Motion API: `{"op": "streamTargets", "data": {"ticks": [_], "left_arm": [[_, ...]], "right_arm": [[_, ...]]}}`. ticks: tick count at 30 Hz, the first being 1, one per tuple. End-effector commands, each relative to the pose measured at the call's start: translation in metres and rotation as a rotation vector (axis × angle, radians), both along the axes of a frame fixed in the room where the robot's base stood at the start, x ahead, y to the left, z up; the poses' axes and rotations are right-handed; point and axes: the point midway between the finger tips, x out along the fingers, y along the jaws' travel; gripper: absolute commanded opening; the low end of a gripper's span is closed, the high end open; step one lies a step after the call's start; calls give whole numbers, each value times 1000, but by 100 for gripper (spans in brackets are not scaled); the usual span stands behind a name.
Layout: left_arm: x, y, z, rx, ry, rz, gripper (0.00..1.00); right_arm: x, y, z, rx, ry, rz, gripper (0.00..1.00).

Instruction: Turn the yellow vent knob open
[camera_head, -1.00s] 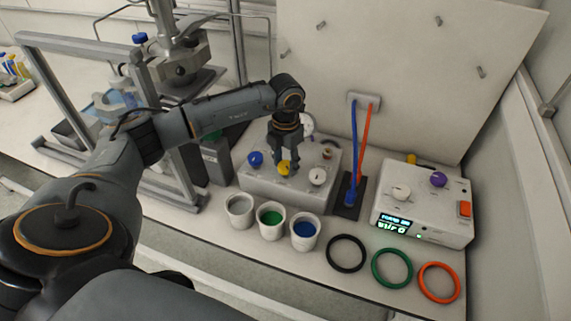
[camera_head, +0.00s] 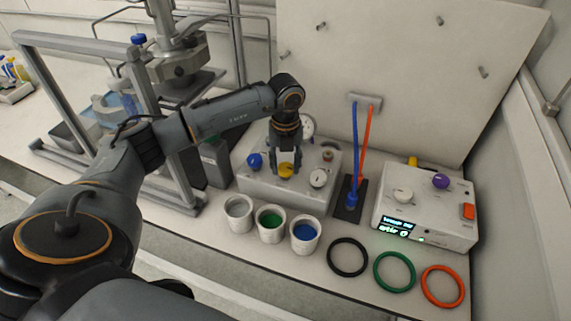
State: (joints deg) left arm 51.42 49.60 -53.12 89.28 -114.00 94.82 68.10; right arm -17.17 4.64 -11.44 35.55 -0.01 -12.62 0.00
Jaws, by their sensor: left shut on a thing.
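The yellow vent knob (camera_head: 286,171) sits on the front of a light grey valve box (camera_head: 262,184), between a blue knob (camera_head: 255,160) on its left and a white knob (camera_head: 318,178) on its right. My left gripper (camera_head: 286,168) reaches down from above and is shut on the yellow knob, one finger on each side of it. The fingers hide part of the knob. A round gauge (camera_head: 307,126) stands behind the gripper, partly hidden. My right gripper is not in view.
Cups with grey (camera_head: 239,211), green (camera_head: 271,219) and blue (camera_head: 304,232) contents stand in front of the box. Black (camera_head: 347,257), green (camera_head: 394,271) and orange (camera_head: 442,286) rings lie at the front right. A controller (camera_head: 425,213) with a lit display stands right. A metal frame (camera_head: 160,130) stands left.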

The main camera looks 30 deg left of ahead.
Motion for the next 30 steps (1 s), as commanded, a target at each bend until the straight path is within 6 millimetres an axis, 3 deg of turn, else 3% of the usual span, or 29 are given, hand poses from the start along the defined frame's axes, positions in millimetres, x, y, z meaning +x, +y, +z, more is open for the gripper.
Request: {"op": "streamTargets", "data": {"ticks": [21, 22, 24, 30], "left_arm": [[0, 0, -1, 0, 2, 71, 9], [0, 0, -1, 0, 2, 71, 47], [0, 0, -1, 0, 2, 70, 61], [0, 0, -1, -1, 1, 70, 64]], "right_arm": [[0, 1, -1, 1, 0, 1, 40], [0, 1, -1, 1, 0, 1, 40], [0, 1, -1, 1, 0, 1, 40], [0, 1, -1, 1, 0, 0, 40]]}}
